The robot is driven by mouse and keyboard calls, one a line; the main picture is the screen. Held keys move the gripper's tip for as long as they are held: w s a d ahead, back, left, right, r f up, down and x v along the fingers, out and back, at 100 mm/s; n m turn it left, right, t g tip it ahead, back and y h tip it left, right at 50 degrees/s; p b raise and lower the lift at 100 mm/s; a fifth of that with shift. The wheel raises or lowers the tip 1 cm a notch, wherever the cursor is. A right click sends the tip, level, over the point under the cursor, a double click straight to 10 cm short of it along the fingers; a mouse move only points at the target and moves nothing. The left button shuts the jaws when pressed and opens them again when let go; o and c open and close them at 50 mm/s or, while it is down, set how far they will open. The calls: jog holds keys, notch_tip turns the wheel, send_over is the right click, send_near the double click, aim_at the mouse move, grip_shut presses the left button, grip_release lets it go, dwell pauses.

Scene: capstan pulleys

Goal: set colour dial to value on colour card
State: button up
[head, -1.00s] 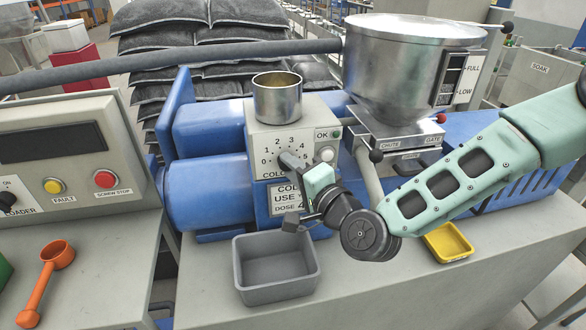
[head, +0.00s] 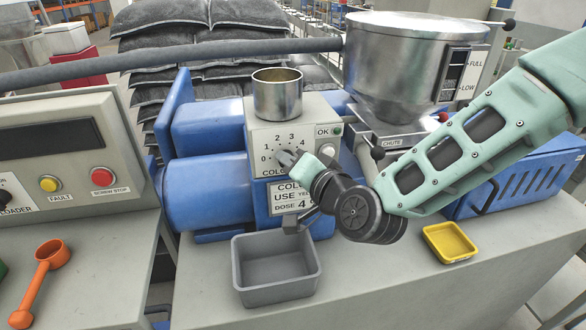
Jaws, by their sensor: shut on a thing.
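The colour dial (head: 284,158) is on the grey front panel of the blue feeder unit. Its printed scale shows 0, 1, 2, 3 and 4 around the knob; the right end of the scale is covered by my gripper. My gripper (head: 289,158) is shut on the dial knob, coming in from the lower right. The fingers hide most of the knob, and I cannot tell which value it points to.
A metal cup (head: 277,97) stands on top of the panel. A grey bin (head: 277,272) and a yellow tray (head: 449,243) lie on the bench, and a steel hopper (head: 395,75) stands behind my arm.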

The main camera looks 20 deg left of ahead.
jog(key=shift+n+h, duration=0.3)
jog(key=shift+n, duration=0.2)
dwell(0.3)
jog(key=o, duration=1)
jog(key=shift+c, duration=0.2)
jog(key=shift+s+b, duration=0.1)
jog(key=shift+b, duration=0.2)
jog(key=b+v, duration=0.6)
jog(key=v, duration=1.1)
jog(key=shift+s+d+r, duration=0.1)
jog(key=shift+r, duration=0.1)
